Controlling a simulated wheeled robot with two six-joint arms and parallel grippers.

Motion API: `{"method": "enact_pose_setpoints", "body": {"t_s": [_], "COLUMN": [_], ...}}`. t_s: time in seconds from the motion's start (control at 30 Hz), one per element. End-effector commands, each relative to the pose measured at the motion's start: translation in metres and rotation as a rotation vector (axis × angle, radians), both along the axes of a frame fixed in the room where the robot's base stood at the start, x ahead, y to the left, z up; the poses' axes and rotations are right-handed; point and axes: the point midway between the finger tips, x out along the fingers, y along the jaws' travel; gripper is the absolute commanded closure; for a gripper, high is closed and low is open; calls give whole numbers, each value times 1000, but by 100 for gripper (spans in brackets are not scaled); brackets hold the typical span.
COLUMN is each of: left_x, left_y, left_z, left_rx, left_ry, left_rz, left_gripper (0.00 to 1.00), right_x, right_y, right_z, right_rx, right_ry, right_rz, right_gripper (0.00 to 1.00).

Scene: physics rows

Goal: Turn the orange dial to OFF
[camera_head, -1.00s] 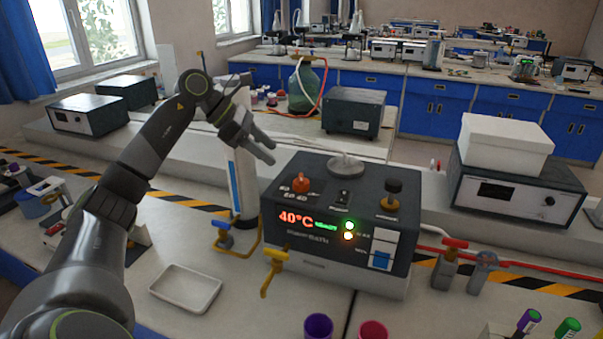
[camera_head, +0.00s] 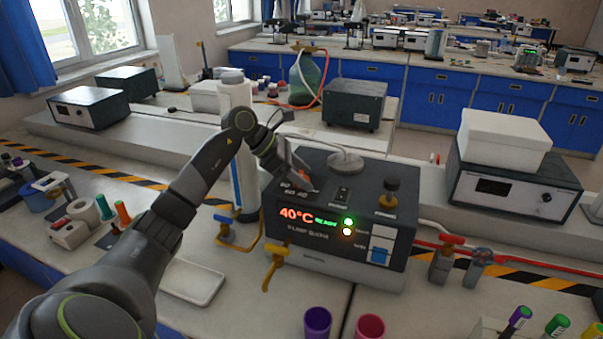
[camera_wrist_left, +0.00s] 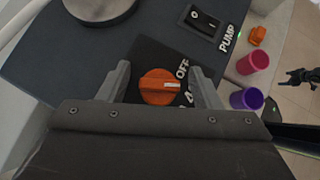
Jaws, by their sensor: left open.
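The orange dial (camera_wrist_left: 158,87) sits on the top panel of a dark water bath (camera_head: 335,225). In the left wrist view it lies between the two open fingers of my left gripper (camera_wrist_left: 160,85), with a gap on both sides. Its white pointer line points right in that view, a little below the OFF label (camera_wrist_left: 182,69). The display reads 40°C READY.
A yellow-handled valve (camera_head: 274,262) stands in front. Purple (camera_head: 317,321) and pink (camera_head: 369,326) cups are near the front edge.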

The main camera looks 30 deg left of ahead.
Motion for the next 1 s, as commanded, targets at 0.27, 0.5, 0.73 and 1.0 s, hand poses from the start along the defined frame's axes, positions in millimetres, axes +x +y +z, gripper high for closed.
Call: {"method": "enact_pose_setpoints", "body": {"t_s": [0.27,0.5,0.73,1.0], "left_x": [0,0,0,0], "left_y": [0,0,0,0], "left_z": [0,0,-2,-2], "left_rx": [0,0,2,2], "left_ry": [0,-1,-2,-6], "left_rz": [0,5,72,265], "left_gripper": [74,86,86,86], "right_x": [0,0,1,2], "right_y": [0,0,0,0], "right_z": [0,-1,-8,-25], "right_rx": [0,0,0,0], "right_ry": [1,1,0,-2], "right_rz": [0,0,0,0], "right_gripper": [22,22,22,22]}}
